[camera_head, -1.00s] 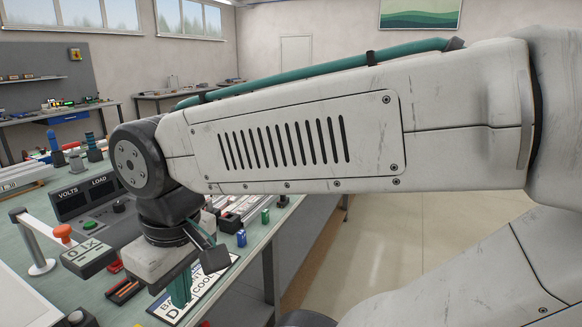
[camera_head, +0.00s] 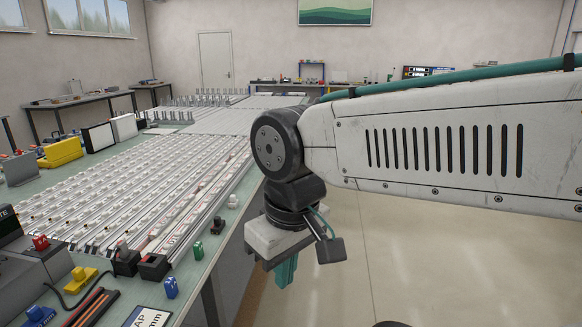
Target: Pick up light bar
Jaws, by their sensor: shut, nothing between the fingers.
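Several long, slim light bars (camera_head: 130,185) lie side by side in rows on the workbench, left of my arm. They are pale, with white and silvery strips and small dark ends; I cannot tell which one the task means. My gripper (camera_head: 286,275) points down, to the right of the bench's edge in the picture, with the floor behind it. Its teal fingers are together and hold nothing. It appears apart from the bars. My arm hides part of the bench's far right end.
A black block (camera_head: 153,267), a blue connector (camera_head: 171,288) and a green connector (camera_head: 198,250) stand near the bench's front right edge. A yellow block (camera_head: 62,152) and a white panel (camera_head: 98,138) stand on the far left. The floor (camera_head: 430,260) on the right looks clear.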

